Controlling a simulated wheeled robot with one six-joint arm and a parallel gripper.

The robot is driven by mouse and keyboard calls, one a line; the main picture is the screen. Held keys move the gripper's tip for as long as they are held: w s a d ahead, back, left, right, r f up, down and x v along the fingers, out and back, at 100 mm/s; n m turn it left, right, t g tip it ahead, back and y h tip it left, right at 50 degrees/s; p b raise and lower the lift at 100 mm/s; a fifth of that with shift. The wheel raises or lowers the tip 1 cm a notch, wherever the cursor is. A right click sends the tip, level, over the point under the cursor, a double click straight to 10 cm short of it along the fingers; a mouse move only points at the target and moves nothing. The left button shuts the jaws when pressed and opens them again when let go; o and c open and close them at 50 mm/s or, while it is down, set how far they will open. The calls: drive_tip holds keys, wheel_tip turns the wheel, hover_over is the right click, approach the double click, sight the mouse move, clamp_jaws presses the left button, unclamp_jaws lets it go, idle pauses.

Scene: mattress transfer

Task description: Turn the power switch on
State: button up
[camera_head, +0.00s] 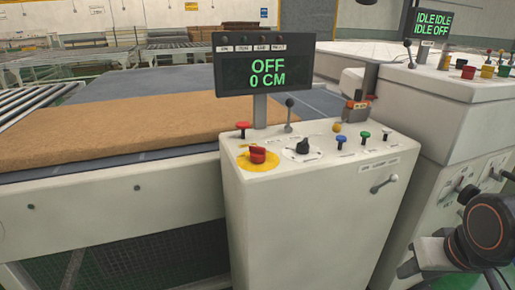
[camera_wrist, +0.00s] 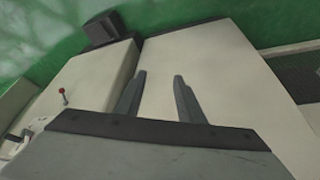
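A white control cabinet (camera_head: 297,215) carries a display (camera_head: 264,65) that reads OFF and 0 CM. A red rotary switch (camera_head: 258,154) sits on a yellow plate at the left of its top; it looks like the power switch, but its label is too small to read. A black selector knob (camera_head: 303,147) is to its right. In the wrist view my gripper (camera_wrist: 158,78) is open and empty, its two fingers apart over pale machine panels. The red switch is not recognisable in the wrist view. The head view shows part of my arm at lower right, not the fingers.
Red, blue, green and dark push buttons (camera_head: 341,140) and an upright black-knobbed lever (camera_head: 289,110) crowd the top. A side lever (camera_head: 384,183) sticks out in front. A second cabinet (camera_head: 450,95) stands right. A brown mattress slab (camera_head: 120,120) lies left.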

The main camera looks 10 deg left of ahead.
drive_tip(key=shift+o, duration=0.9)
drive_tip(key=w+a+r+n, duration=0.1)
drive_tip(key=w+a+r, duration=0.2)
drive_tip(key=r, duration=0.3)
drive_tip(key=w+a+r+n+g, duration=0.1)
drive_tip(key=w+a+r+n, duration=0.1)
drive_tip(key=w+r, duration=0.3)
wheel_tip(320, 180, up, 3)
drive_tip(key=shift+a+f+y, duration=0.2)
drive_tip(key=shift+a+y, duration=0.2)
drive_tip(key=shift+a, duration=0.35)
wheel_tip(320, 180, up, 23)
drive_tip(key=n+g, duration=0.4)
drive_tip(key=n, duration=0.5)
hover_over(258, 153)
drive_tip(key=shift+h, duration=0.4)
drive_tip(key=f, duration=1.7)
drive_tip(key=shift+w+f, duration=0.3)
drive_tip(key=shift+m, duration=0.3)
drive_tip(key=c, duration=1)
